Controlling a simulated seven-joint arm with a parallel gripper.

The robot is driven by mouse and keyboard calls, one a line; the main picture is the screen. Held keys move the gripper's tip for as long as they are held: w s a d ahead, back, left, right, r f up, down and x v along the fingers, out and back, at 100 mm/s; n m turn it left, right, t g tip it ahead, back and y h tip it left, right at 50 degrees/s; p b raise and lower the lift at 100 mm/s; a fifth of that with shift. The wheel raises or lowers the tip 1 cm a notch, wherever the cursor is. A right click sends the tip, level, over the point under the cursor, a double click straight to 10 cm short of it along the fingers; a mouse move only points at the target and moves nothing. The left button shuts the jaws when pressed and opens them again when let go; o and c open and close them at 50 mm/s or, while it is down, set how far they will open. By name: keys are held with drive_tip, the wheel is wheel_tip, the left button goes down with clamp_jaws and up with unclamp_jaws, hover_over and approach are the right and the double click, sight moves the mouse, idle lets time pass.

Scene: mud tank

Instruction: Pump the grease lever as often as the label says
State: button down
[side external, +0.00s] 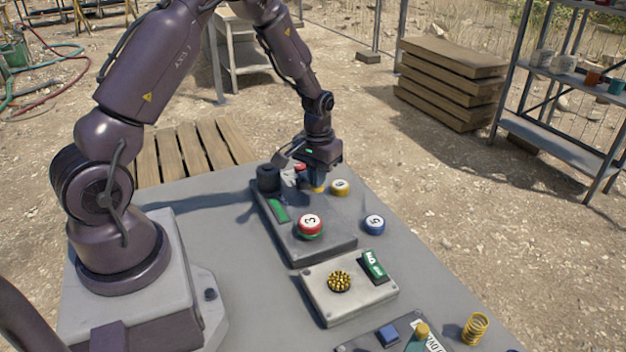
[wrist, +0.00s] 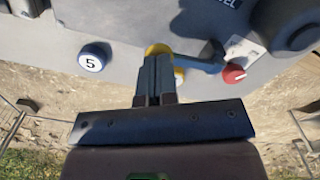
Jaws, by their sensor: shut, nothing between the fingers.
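My gripper (side external: 318,183) is shut and empty, low over the far end of a dark grey base (side external: 315,250). In the wrist view its closed fingers (wrist: 155,80) overlap a yellow part (wrist: 158,49), partly hidden behind them. Numbered discs show: a red-rimmed 3 (side external: 310,224), a blue-rimmed 5 (side external: 374,223) and a yellow-rimmed one (side external: 340,187) too small to read surely.
A black cylinder (side external: 268,178) stands on the base's far left corner. The table's right strip is mostly clear.

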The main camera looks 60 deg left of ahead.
drive_tip(key=shift+r, duration=2.75)
drive_tip(key=s+d+r+m+t, duration=0.2)
drive_tip(key=s+d+r+m, duration=0.1)
drive_tip(key=s+d+r, duration=0.4)
drive_tip(key=s+d+r+m+t, duration=0.3)
drive_tip(key=s+d+r, duration=0.5)
drive_tip(key=s+r, duration=0.3)
wheel_tip(320, 180, up, 2)
drive_tip(key=shift+d+r+t, duration=0.15)
drive_tip(key=shift+r+t, duration=0.05)
drive_tip(key=shift+t, duration=0.1)
